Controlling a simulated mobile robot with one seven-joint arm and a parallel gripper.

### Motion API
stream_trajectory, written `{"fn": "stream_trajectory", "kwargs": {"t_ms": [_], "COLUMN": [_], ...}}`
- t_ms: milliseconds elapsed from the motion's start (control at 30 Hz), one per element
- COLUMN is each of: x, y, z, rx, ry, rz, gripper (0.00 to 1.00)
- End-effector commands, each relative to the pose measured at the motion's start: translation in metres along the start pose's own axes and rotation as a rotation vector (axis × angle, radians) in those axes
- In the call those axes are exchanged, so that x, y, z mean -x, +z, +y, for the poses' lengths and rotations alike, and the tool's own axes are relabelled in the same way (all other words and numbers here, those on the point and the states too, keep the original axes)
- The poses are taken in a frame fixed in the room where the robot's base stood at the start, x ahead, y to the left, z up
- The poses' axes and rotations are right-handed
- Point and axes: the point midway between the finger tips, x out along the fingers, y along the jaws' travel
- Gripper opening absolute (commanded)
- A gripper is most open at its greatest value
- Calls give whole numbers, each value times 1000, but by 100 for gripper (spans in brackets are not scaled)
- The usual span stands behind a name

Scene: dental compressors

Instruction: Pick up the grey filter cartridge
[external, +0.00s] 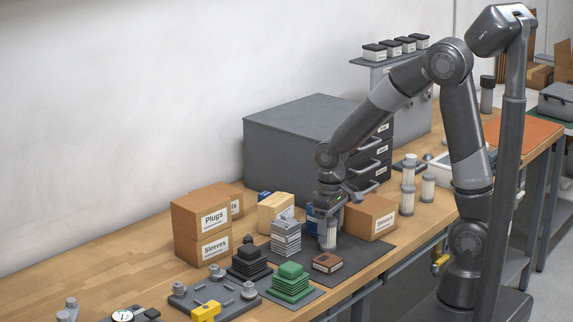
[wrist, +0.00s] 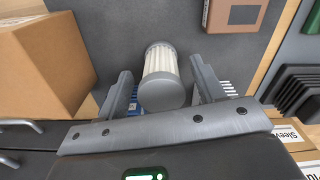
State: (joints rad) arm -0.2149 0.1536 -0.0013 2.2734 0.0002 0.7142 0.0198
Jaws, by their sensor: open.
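A filter cartridge with white pleats and a grey end cap stands on the dark grey mat. It shows in the wrist view (wrist: 160,75) between the two fingers, and in the external view (external: 328,237) directly under my gripper. My gripper (wrist: 160,70) is open, with one finger on each side of the cartridge and a visible gap on both sides. In the external view my gripper (external: 330,205) points down at the cartridge's top, and its fingertips are hard to make out there.
A cardboard box (external: 370,218) stands close right of the cartridge. A brown block (external: 327,263) lies in front. Stacks of grey plates (external: 286,238) and green plates (external: 291,283) stand left. Several similar cartridges (external: 407,200) stand farther right. A grey drawer cabinet (external: 300,145) is behind.

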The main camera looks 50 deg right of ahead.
Motion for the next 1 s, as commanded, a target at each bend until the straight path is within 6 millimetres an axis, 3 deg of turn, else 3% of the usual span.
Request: {"fn": "stream_trajectory", "kwargs": {"t_ms": [200,500,1000], "x": [-28,-32,-32], "y": [-1,-2,-2], "z": [-1,-1,-1], "rx": [0,0,0], "ry": [0,0,0], "rz": [-3,0,0], "gripper": [62,62,22]}}
